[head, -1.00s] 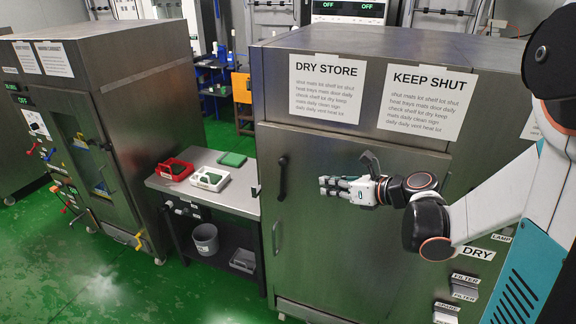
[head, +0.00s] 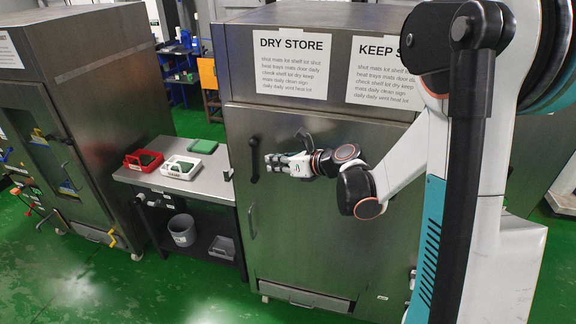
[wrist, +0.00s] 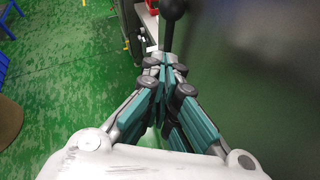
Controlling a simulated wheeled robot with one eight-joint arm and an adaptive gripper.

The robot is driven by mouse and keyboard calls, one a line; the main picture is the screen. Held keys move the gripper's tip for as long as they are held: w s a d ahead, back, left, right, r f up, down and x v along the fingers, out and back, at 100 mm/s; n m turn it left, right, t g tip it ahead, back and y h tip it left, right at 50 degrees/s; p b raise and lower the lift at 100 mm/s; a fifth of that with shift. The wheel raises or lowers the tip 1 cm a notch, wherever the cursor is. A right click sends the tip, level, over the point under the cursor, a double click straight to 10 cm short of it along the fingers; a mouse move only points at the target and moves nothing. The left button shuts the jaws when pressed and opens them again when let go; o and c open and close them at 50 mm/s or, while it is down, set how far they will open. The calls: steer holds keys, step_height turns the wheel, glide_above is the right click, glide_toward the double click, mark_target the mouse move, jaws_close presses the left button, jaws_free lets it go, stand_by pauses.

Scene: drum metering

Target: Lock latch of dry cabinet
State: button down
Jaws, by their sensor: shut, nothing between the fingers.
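The dry cabinet (head: 310,225) is a steel cabinet with a "DRY STORE" sign (head: 291,62) on its upper front. Its door is flush with the front. The latch (head: 254,160) is a black, near-upright handle at the door's left edge; its dark end also shows in the wrist view (wrist: 173,12). My gripper (head: 268,161) is shut and empty, just right of the latch and at its height. In the wrist view the closed fingertips (wrist: 168,62) lie close to the dark handle. I cannot tell whether they touch it.
A grey pull handle (head: 251,222) sits below the latch. Left of the cabinet, a steel bench (head: 140,178) holds a red tray (head: 143,161), a white tray (head: 181,167) and a green item (head: 202,146). A bucket (head: 182,229) stands beneath. Green floor is free in front.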

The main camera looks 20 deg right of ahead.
mark_target(254, 160)
steer(key=shift+w+a+r, duration=0.25)
steer(key=shift+w, duration=0.3)
steer(key=shift+w+a+r, duration=0.25)
steer(key=shift+w+a, duration=0.05)
steer(key=shift+w, duration=0.3)
steer(key=shift+w+a+r, duration=0.25)
steer(key=shift+w, duration=0.3)
